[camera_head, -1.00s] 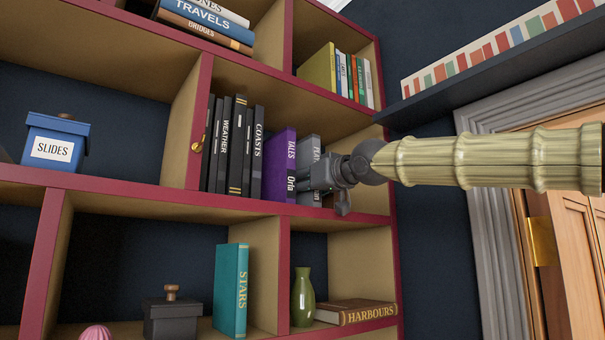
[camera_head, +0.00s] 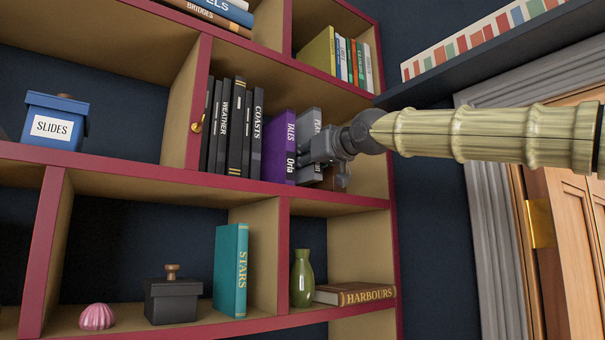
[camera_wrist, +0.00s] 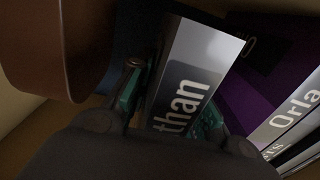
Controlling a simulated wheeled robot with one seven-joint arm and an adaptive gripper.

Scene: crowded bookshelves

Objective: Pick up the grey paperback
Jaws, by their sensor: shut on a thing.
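The grey paperback (camera_head: 311,120) stands upright on the middle shelf, just right of the purple book (camera_head: 278,146). My gripper (camera_head: 306,163) reaches in from the right and covers the lower part of its spine. In the wrist view, the grey paperback (camera_wrist: 193,75), with "than" lettering on its spine, sits between the two green-padded fingers of my gripper (camera_wrist: 172,108). The gripper is shut on it. The purple book (camera_wrist: 262,70), lettered "Orla", is close beside the right-hand finger. The paperback's lower end is hidden by the gripper.
Several dark books (camera_head: 236,128) stand left of the purple book. A rounded brown thing (camera_wrist: 62,45) is close beside the gripper in the wrist view. The red-edged shelf divider (camera_head: 197,105) and the wall ledge (camera_head: 440,82) bound the space. A green vase (camera_head: 302,280) stands below.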

